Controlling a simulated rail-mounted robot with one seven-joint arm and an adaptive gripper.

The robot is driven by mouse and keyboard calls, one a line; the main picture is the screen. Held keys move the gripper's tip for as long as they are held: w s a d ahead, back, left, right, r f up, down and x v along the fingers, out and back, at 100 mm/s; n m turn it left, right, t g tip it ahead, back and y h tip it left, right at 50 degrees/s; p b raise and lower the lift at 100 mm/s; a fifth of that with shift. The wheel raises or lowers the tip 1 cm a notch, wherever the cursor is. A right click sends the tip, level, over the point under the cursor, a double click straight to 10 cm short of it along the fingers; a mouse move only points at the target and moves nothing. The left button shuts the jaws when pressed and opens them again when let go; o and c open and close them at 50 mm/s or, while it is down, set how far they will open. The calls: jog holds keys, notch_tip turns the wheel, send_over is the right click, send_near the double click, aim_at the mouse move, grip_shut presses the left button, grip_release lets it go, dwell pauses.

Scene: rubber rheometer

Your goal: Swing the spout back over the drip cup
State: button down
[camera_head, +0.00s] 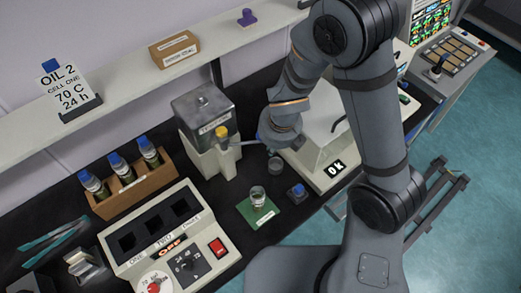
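A grey dispenser (203,115) with a dark translucent tank stands at centre, with a yellow knob (222,132) on its front. A thin pale spout (246,142) reaches from beside the knob to the right, toward my gripper (268,141). My gripper is at the spout's outer end; its fingers are small and partly hidden by my wrist, so I cannot tell if they are closed on it. A small grey cup (275,165), seemingly the drip cup, stands below my gripper. A clear glass beaker (258,196) stands on a green mat (262,215) in front.
A small blue-topped block (297,191) stands right of the mat. A white machine reading "OK" (322,155) is at right, partly behind my arm. A wooden rack (130,184) of blue-capped vials and a control box (160,236) stand at left. A shelf (120,85) runs behind.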

jog(key=p+v, duration=0.8)
jog(key=v, duration=0.2)
jog(key=shift+s+d+p, duration=0.3)
jog(key=shift+s, duration=0.05)
jog(key=shift+f, duration=0.1)
jog(key=w+a+f+b, duration=0.2)
jog(key=w+f+b, duration=0.3)
jog(key=f, duration=0.4)
jog(key=shift+w+a+f+b, duration=0.25)
jog(key=shift+w+b, duration=0.05)
jog(key=shift+w, duration=0.15)
